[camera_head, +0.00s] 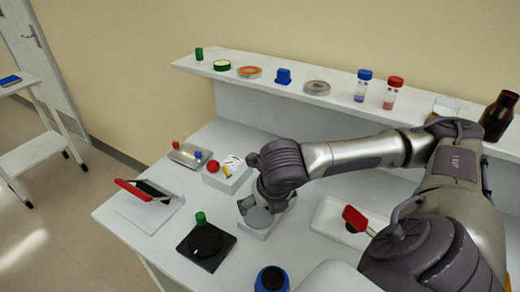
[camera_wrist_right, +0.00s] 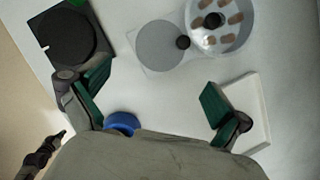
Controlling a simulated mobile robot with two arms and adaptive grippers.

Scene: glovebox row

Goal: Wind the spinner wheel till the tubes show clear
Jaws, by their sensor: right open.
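The spinner wheel (camera_wrist_right: 222,22) shows at the top right of the right wrist view, partly cut off. It is a round pale rotor with several brown, cloudy-looking tubes around a dark hub. A grey disc (camera_wrist_right: 160,45) on a clear plate lies beside it, with a black knob between them. In the head view my right gripper (camera_head: 252,207) hangs low over the middle of the bench and hides part of what is there. In the right wrist view my right gripper (camera_wrist_right: 155,98) is open and empty, apart from the wheel.
A black plate (camera_head: 190,258) with a dark disc lies left of my right gripper. A white tray (camera_head: 325,215) with a red-handled tool lies right. The shelf (camera_head: 285,85) behind holds vials and dishes.

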